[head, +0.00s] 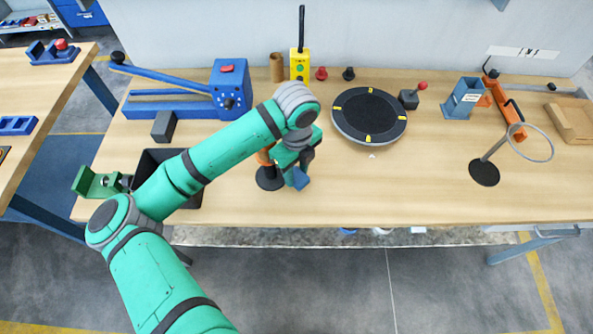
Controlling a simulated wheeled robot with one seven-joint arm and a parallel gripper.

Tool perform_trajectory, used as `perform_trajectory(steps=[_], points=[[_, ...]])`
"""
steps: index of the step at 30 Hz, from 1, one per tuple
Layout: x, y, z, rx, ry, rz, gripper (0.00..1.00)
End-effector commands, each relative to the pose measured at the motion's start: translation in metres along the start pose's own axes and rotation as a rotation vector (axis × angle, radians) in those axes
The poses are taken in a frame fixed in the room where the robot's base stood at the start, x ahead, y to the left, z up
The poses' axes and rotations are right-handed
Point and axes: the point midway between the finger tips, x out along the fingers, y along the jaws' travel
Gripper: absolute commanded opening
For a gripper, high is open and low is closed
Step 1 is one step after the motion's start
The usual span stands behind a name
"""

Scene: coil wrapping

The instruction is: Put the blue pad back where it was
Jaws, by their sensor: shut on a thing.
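My gripper (303,165) hangs over the front middle of the workbench, pointing down. It is shut on the blue pad (297,180), a small blue block showing below the jaws. The pad is tilted in the picture; I cannot tell whether it touches the bench top. Just left of it is a stand with a round black base (269,180) and an orange-brown part (264,156), partly hidden by my arm.
A black turntable (369,116) lies right of my gripper. A blue lever machine (231,88) stands back left, a black bin (187,196) front left. A ring on a stand (485,171) and a blue holder (463,98) are at right. The front bench between gripper and ring stand is clear.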

Motion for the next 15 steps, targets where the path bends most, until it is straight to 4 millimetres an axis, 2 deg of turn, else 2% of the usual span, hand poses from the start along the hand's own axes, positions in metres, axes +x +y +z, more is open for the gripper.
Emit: perform_trajectory(steps=[14, 15], points=[[0.0067, 0.0000, -0.0004, 0.000, 0.001, 0.000, 0.13], [0.0062, -0.0001, -0.0002, 0.000, 0.000, 0.000, 0.44]])
